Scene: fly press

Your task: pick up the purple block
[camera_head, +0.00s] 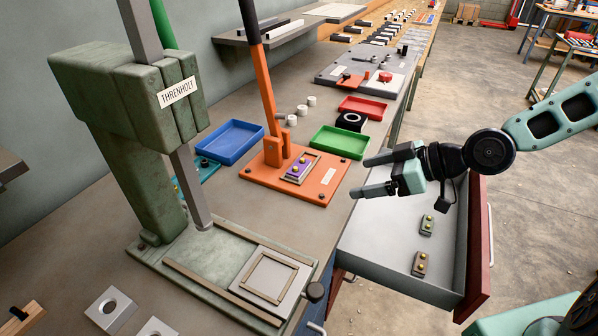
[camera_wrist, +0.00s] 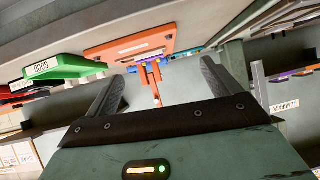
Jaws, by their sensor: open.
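The purple block (camera_head: 299,170) has yellow studs on top and sits in a light-rimmed nest on the orange base plate (camera_head: 323,189) of the lever press. In the wrist view a purple strip (camera_wrist: 148,56), apparently the block, shows against the orange plate (camera_wrist: 122,49), partly covered by the orange lever post. My gripper (camera_head: 361,176) is open and empty, right of the plate and above the open drawer. Its two fingers (camera_wrist: 162,70) stand wide apart in the wrist view. It is clear of the block.
The orange lever (camera_head: 265,90) rises just behind the block. A green tray (camera_head: 338,142), red tray (camera_head: 362,107) and blue tray (camera_head: 231,140) stand nearby. The green fly press (camera_head: 130,100) is at left. The open drawer (camera_head: 390,245) holds two small studded blocks.

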